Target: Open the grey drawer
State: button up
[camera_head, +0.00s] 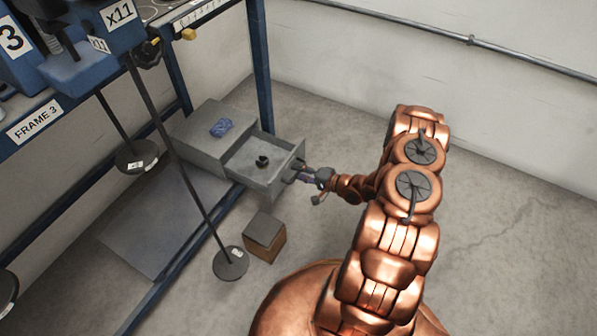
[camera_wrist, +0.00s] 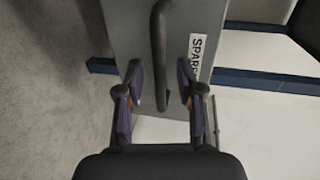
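The grey drawer (camera_head: 262,187) juts out of its grey cabinet (camera_head: 190,140), open, with a small black object (camera_head: 262,161) lying inside. My gripper (camera_head: 303,174) is at the drawer's front face, at the end of my copper arm. In the wrist view, the drawer front (camera_wrist: 128,30) fills the middle and carries a dark bar handle (camera_wrist: 159,40). My gripper's two fingers (camera_wrist: 159,80) are apart, one on each side of the handle, with gaps between them and the bar. Contact with the handle does not show.
A blue crumpled item (camera_head: 221,128) lies on the cabinet. A small brown box with a dark top (camera_head: 265,237) and a round black weight (camera_head: 230,264) on a rod are near the drawer. The blue frame (camera_head: 262,70) stands beside it. Floor at right is clear.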

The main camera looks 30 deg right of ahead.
jog(key=v, duration=1.1)
jog(key=shift+s+d, duration=0.1)
dwell(0.4)
